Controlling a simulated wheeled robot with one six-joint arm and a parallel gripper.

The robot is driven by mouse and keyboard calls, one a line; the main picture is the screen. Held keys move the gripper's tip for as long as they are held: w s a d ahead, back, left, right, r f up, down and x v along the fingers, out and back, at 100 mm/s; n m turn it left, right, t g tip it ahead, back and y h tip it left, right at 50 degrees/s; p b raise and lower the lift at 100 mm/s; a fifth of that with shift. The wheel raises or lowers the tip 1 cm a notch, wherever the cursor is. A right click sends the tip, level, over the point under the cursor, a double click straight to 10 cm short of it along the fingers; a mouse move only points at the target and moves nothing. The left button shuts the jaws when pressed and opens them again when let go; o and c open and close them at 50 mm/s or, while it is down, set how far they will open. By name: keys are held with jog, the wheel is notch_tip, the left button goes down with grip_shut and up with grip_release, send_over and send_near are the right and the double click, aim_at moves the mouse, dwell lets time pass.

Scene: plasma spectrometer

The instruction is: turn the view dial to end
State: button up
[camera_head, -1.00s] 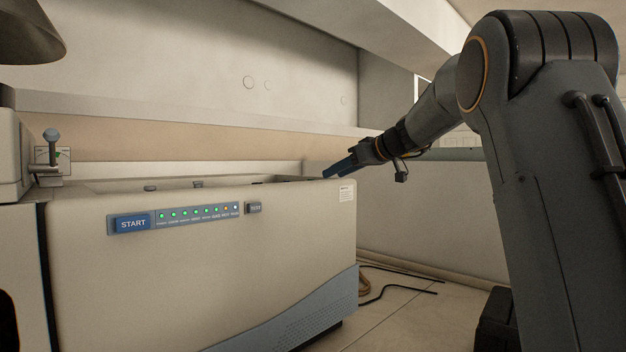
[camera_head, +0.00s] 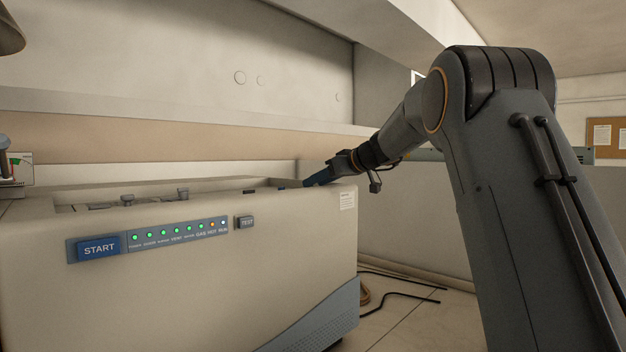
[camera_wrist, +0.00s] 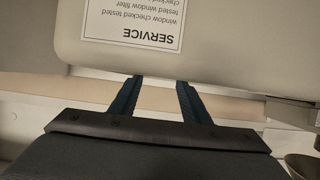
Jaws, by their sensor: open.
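My gripper (camera_head: 309,183) is at the right end of the spectrometer (camera_head: 200,285), close above its top edge. In the wrist view its two blue fingers (camera_wrist: 158,88) stand apart with nothing between them. The fingertips are near a pale panel with an upside-down SERVICE label (camera_wrist: 132,22); contact cannot be told. No part is clearly marked as the view dial. A round-topped grey lever with a small green-marked scale card (camera_head: 20,168) shows at the far left of the head view, partly cut off by the frame edge.
The spectrometer's front has a blue START button (camera_head: 98,248), a row of lit lamps (camera_head: 180,232) and a TEST button (camera_head: 245,222). Small grey fittings (camera_head: 183,191) sit in its recessed top. A shelf and wall stand behind. Black cables (camera_head: 400,300) lie on the floor at right.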

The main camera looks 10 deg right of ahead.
jog(key=shift+p+x, duration=0.55)
jog(key=shift+x, duration=0.9)
jog(key=shift+c, duration=0.3)
jog(key=c, duration=1)
